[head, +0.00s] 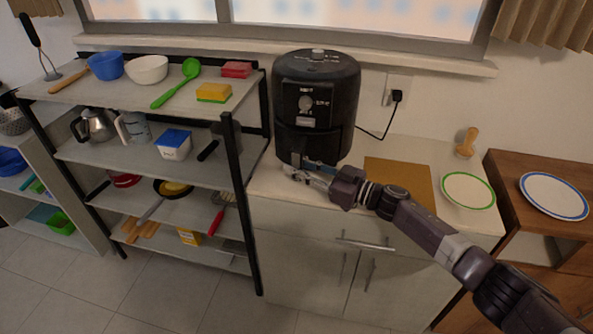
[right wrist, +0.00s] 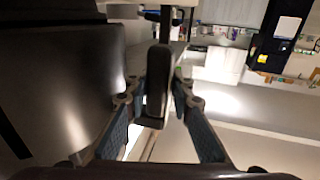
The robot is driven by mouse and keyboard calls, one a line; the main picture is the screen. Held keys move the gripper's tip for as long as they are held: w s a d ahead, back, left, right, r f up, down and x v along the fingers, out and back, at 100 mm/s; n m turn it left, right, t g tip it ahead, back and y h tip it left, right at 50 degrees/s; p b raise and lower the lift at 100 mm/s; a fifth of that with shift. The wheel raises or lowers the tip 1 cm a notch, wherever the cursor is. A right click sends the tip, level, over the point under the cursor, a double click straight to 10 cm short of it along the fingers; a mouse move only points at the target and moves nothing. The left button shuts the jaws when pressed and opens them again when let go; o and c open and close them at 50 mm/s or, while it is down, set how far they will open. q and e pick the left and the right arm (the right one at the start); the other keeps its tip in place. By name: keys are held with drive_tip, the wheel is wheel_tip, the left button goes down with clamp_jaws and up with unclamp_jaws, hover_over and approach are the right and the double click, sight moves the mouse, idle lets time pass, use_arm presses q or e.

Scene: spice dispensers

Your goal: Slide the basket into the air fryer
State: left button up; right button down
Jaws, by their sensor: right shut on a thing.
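The black air fryer (head: 317,85) stands upright on the light counter against the wall. Its basket (head: 315,145) is the lower dark part, facing me; I cannot tell how far it stands out. My right gripper (head: 300,170) is at the basket's front, low over the counter. In the right wrist view, the fingers of the right gripper (right wrist: 157,98) are on both sides of the dark basket handle (right wrist: 158,75) and shut on it. The fryer's dark curved body (right wrist: 65,80) fills the left of that view. My left gripper is not in view.
A brown board (head: 400,180) and a green-rimmed plate (head: 467,190) lie on the counter to the right. A cable runs from the fryer to a wall socket (head: 396,92). A loaded shelf rack (head: 240,190) stands close on the left.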

drive_tip(key=shift+w+d+r, duration=0.1)
drive_tip(key=shift+w+r, duration=0.05)
drive_tip(key=shift+w, duration=0.2)
drive_tip(key=c, duration=1.6)
unclamp_jaws()
drive_tip(key=shift+s, duration=0.1)
drive_tip(key=shift+f, duration=0.2)
drive_tip(key=shift+p+v, duration=0.45)
drive_tip(key=shift+v, duration=0.65)
drive_tip(key=shift+p+v, duration=0.95)
drive_tip(key=shift+v, duration=1.35)
drive_tip(key=shift+p+v, duration=0.3)
drive_tip(key=shift+v, duration=0.85)
drive_tip(key=shift+r, duration=0.1)
